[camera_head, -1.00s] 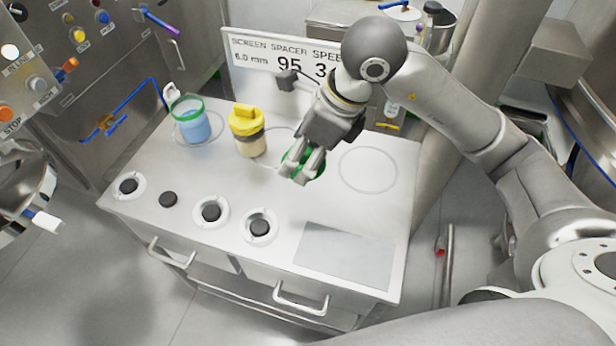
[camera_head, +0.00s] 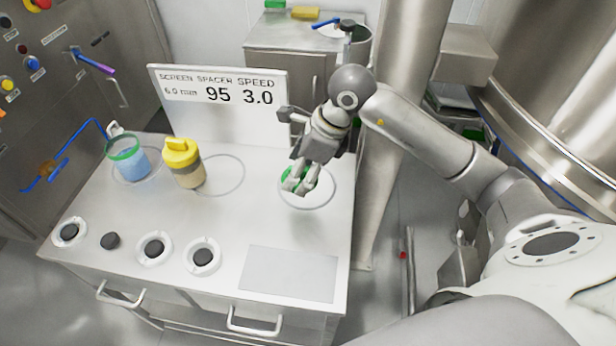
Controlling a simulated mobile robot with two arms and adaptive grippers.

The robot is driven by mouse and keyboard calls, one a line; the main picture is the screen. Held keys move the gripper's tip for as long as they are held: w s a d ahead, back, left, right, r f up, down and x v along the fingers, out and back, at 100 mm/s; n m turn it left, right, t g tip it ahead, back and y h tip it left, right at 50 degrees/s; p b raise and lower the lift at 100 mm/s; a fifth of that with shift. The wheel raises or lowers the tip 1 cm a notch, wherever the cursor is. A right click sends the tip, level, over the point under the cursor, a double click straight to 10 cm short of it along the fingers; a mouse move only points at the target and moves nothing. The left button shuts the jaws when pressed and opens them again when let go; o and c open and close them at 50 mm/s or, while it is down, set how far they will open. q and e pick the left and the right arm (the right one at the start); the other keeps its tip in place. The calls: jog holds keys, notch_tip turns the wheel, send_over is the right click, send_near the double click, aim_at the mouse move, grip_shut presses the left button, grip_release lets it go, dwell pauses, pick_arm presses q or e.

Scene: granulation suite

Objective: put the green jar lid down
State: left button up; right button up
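The green jar lid (camera_head: 312,177) is held in the fingers of my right gripper (camera_head: 296,187), which hide much of it. It is at the far part of the ring mark (camera_head: 306,203) on the right of the steel worktop. I cannot tell whether the lid touches the worktop. The arm of this gripper comes in from the right. My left gripper is not in view. A jar with a green rim and blue contents (camera_head: 130,162) stands upright at the worktop's left, inside another ring mark.
A yellow-lidded jar (camera_head: 186,168) stands beside the blue jar. A sign (camera_head: 222,108) rises along the worktop's back edge. Several black knobs or plugs (camera_head: 155,248) sit along the front, beside a grey flat plate (camera_head: 290,274). The worktop's middle is clear.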

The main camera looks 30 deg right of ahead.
jog(key=f, duration=0.1)
jog(key=w+d+f, duration=0.1)
jog(key=d+f, duration=0.1)
jog(key=shift+w+d+f, duration=0.25)
jog(key=shift+f, duration=0.15)
jog(key=f, duration=0.1)
jog(key=f+p, duration=0.2)
jog(key=shift+w+d+f, duration=0.15)
jog(key=shift+d+f, duration=0.15)
jog(key=shift+f, duration=0.1)
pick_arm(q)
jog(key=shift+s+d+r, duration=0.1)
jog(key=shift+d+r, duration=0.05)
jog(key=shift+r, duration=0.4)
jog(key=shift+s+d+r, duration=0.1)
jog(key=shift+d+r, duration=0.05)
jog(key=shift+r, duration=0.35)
pick_arm(e)
jog(key=shift+f, duration=0.1)
jog(key=shift+f, duration=0.15)
jog(key=o, duration=0.9)
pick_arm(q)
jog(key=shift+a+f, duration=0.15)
